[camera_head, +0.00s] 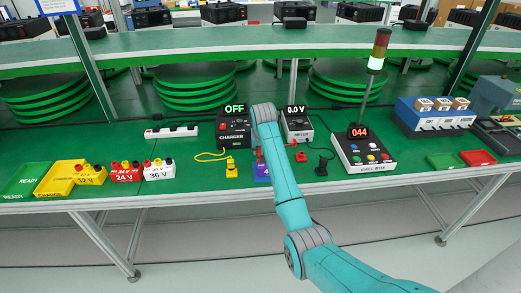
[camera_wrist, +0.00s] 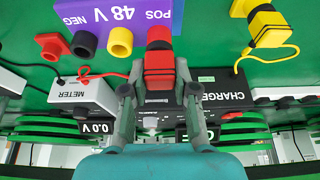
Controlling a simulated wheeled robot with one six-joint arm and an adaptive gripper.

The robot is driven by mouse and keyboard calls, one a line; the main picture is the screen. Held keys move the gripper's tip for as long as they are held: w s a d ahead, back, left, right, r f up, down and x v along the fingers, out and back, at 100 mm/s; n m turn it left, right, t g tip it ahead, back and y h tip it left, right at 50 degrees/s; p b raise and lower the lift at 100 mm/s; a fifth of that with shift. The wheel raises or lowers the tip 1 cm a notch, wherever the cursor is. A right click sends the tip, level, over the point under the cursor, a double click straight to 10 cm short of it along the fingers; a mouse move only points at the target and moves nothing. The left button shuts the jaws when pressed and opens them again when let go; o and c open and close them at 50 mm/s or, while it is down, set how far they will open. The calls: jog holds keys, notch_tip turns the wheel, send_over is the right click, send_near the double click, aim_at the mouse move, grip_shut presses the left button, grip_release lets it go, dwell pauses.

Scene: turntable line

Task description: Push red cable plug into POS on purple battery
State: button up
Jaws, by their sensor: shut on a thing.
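The purple 48 V battery (camera_wrist: 190,12) shows in the wrist view with its lettering upside down; the head view shows only a sliver (camera_head: 259,175), mostly hidden behind my arm. The red POS terminal (camera_wrist: 158,33) stands by the POS lettering; a yellow terminal (camera_wrist: 120,42) and the black NEG terminal (camera_wrist: 85,43) are to its left. My gripper (camera_wrist: 157,88) is shut on the red cable plug (camera_wrist: 158,66), with a finger on each side. The plug lines up with the POS terminal and appears to meet it; how deep it sits cannot be told. A red cord trails left from it.
The charger (camera_head: 234,128) reads OFF and the meter (camera_head: 297,126) reads 0.0 V, both behind the battery. A yellow plug (camera_head: 231,168), a red holder-like piece (camera_head: 300,157) and a black plug (camera_head: 322,167) stand nearby. The call box (camera_head: 363,153) is to the right.

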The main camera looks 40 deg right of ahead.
dwell(0.4)
jog(key=o, duration=1.1)
jog(key=shift+r, duration=3.7)
